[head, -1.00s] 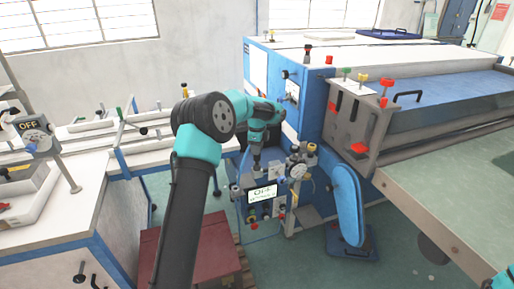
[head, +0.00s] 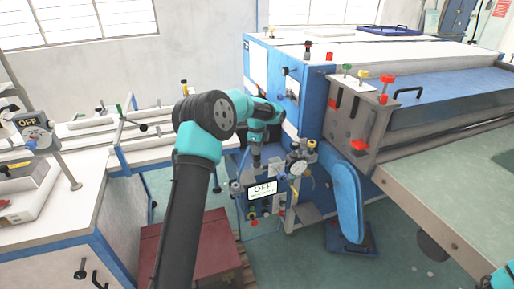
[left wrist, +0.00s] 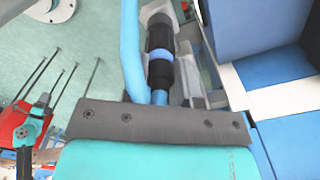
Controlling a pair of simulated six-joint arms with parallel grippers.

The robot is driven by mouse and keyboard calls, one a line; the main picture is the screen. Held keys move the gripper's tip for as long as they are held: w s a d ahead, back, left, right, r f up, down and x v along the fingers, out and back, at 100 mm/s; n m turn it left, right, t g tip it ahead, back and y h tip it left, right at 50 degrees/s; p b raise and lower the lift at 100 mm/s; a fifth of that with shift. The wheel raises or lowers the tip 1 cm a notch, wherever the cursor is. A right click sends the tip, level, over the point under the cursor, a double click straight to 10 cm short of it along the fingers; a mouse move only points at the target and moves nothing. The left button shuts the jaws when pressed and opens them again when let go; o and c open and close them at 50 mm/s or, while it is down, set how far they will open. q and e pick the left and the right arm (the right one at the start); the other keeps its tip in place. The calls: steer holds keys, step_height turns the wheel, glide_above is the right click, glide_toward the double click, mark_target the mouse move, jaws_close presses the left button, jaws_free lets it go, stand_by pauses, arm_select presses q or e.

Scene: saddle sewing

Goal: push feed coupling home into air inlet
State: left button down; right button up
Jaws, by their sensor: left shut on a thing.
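My left gripper (head: 256,162) reaches down in front of the small air panel, beside the blue machine. In the left wrist view a black coupling with a blue ring (left wrist: 160,54) lies along the line of sight between grey finger parts, and my left gripper is shut on it. A light blue hose (left wrist: 131,45) runs next to it. In the head view the coupling is too small to make out. I cannot pick out the air inlet clearly, nor tell whether the coupling touches it. My right gripper is out of view.
A blue padded arm (head: 347,200) stands to the right.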

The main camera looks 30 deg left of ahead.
arm_select(q)
steer(key=shift+f, duration=0.45)
steer(key=c, duration=0.8)
jaws_free()
step_height(320, 180, up, 17)
steer(key=shift+r, duration=0.2)
stand_by(0.7)
